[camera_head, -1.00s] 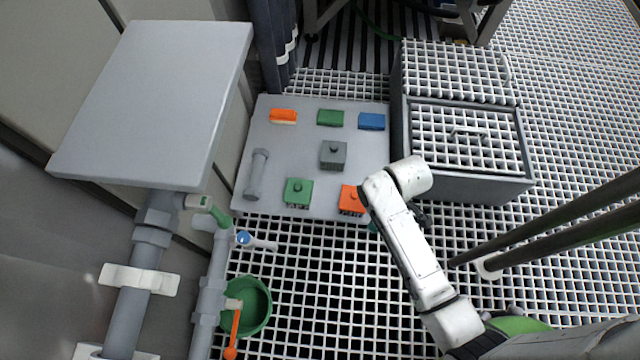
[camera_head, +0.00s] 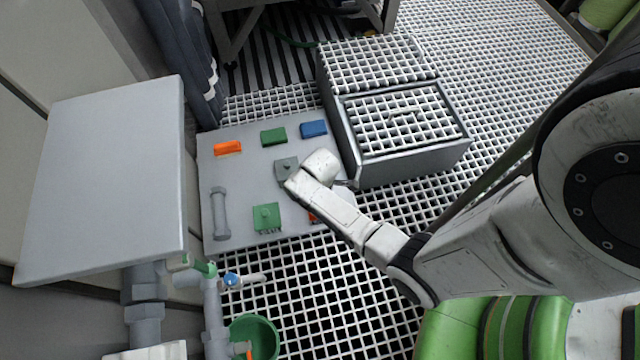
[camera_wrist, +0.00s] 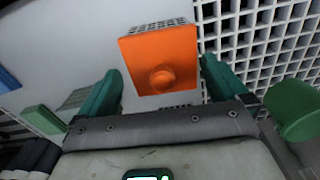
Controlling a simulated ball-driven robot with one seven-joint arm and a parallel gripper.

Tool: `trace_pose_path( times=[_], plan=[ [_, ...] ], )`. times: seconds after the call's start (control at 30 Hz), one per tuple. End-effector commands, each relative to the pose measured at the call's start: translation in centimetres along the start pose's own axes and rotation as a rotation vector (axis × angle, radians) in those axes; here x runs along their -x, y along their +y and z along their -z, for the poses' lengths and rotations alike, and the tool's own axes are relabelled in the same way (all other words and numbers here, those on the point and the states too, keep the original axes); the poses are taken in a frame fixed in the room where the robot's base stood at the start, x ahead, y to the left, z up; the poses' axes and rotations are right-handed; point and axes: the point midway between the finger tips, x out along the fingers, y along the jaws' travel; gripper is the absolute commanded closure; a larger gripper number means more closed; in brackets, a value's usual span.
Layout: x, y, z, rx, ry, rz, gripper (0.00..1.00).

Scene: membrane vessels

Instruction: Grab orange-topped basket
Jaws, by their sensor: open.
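The orange-topped basket (camera_wrist: 160,58) is in the upper middle of the wrist view, with a round orange knob on its lid and a grey mesh edge showing. In the head view only a sliver of its orange top (camera_head: 312,217) shows; my arm hides the rest. My gripper (camera_wrist: 160,88) is open in the wrist view. Its two green fingers stand apart, one left and one right of the basket in the picture, with the knob between them. I see no finger contact with the basket. In the head view my arm hides the gripper's fingers.
The grey panel (camera_head: 240,190) also bears a green-topped basket (camera_head: 266,217), a grey-topped one (camera_head: 287,168), orange (camera_head: 228,147), green (camera_head: 273,136) and blue (camera_head: 313,129) blocks, and a grey tube (camera_head: 220,213). A grated box (camera_head: 408,168) stands right; a green bucket (camera_head: 262,337) below.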

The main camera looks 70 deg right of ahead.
Motion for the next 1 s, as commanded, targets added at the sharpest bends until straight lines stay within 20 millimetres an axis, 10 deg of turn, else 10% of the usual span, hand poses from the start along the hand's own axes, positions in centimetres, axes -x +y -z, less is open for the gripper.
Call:
trace_pose_path(
  times=[0.67,1.0],
  plan=[
    [-4.8,-0.2,0.1,0.000,0.000,0.000,0.00],
    [-4.8,-0.2,0.1,0.000,0.000,0.000,0.32]
  ],
)
